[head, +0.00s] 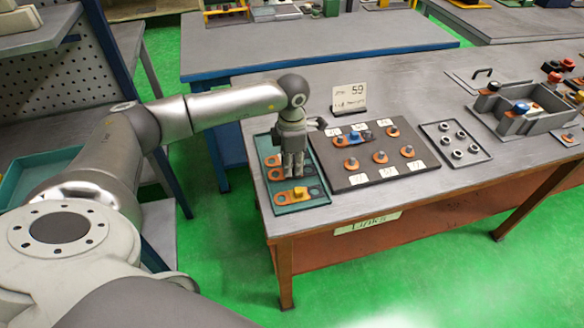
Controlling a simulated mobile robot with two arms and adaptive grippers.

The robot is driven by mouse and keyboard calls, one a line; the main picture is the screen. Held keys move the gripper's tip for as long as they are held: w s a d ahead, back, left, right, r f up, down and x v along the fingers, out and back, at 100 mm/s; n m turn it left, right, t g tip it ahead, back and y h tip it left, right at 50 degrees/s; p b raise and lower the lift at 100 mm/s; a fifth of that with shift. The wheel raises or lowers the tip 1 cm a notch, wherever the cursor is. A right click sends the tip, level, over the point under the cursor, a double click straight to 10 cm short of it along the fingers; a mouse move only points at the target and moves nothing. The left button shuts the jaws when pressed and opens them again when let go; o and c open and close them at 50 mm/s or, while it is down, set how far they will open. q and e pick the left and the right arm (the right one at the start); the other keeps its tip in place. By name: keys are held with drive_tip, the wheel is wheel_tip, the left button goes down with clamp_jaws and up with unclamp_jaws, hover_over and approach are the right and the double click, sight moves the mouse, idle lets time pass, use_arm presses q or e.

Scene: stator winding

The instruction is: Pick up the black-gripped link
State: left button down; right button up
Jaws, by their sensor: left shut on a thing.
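The green tray (262,150) lies at the left end of the table and holds several flat links with round ends. My left gripper (294,174) points straight down over the middle of this tray. It is shut on a link (314,174) low over the tray. The fingers hide the link's grip, so its colour cannot be told, and I cannot tell whether the link touches the tray. An orange link with a yellow grip (300,193) lies at the tray's near end. Another orange link (272,160) shows left of the fingers. My right gripper is out of view.
A dark board (345,181) with labels, pegs and links lies right of the tray. A sign reading 59 (349,97) stands behind it. Further right are a small tray of rings (478,157) and a grey open box (507,124). The table's front edge is close to the green tray.

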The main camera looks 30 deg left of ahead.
use_arm(q)
drive_tip(key=s+d+r+b, duration=0.4)
drive_tip(key=s+d+r, duration=0.4)
drive_tip(key=s+r, duration=0.3)
drive_tip(key=shift+s+r, duration=0.25)
drive_tip(key=shift+s, duration=0.05)
drive_tip(key=shift+w, duration=0.1)
idle(0.6)
